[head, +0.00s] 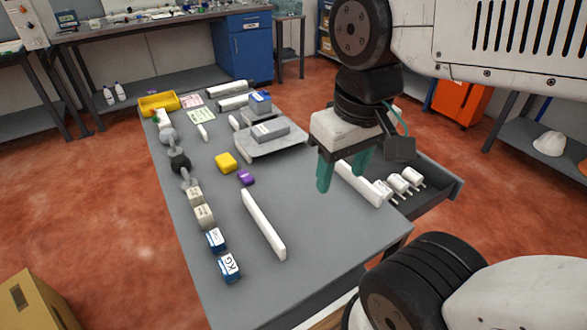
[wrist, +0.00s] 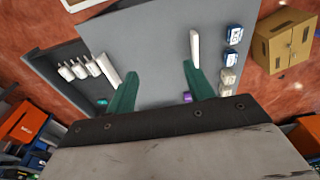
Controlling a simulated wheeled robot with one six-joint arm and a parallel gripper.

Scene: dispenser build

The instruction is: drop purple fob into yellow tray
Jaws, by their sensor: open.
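The purple fob (head: 246,177) lies on the grey table, just right of and nearer than a yellow block. The yellow tray (head: 158,103) stands at the far left corner of the table. My gripper (head: 342,174) has two green fingers, spread apart with nothing between them. It hangs above the right side of the table, to the right of the fob. The fingers also show in the wrist view (wrist: 160,88).
A yellow block (head: 226,162) sits beside the fob. A long white bar (head: 263,224) lies in front. Several labelled blocks and weights line the left edge, including a blue-and-white one (head: 229,267). A grey scale-like platform (head: 262,140) stands behind. An open drawer (head: 432,178) juts out right.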

